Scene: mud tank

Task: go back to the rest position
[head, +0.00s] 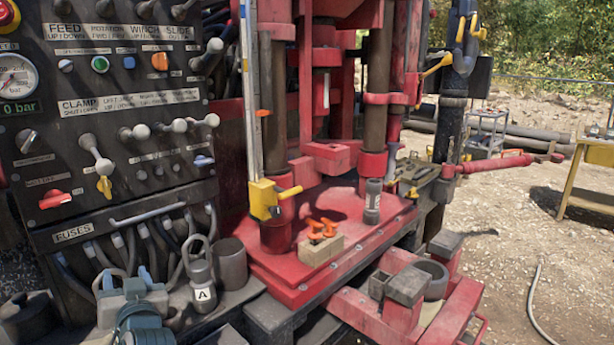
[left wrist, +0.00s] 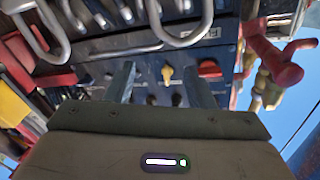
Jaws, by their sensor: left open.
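My left gripper (head: 132,290) shows at the bottom left of the head view, in front of the lower part of the control panel (head: 120,110). In the left wrist view its two fingers (left wrist: 160,86) stand apart with nothing between them, so it is open and empty. Panel levers and a yellow knob (left wrist: 167,72) show beyond the fingers, upside down. I cannot tell how near the fingers are to the panel cables. My right gripper is not in view.
A grey padlock-shaped weight marked A (head: 203,292) and a grey cup (head: 230,263) stand close right of my left gripper. A wooden block with orange pieces (head: 321,248) sits on the red rig base (head: 290,285). Open gravel lies at the right.

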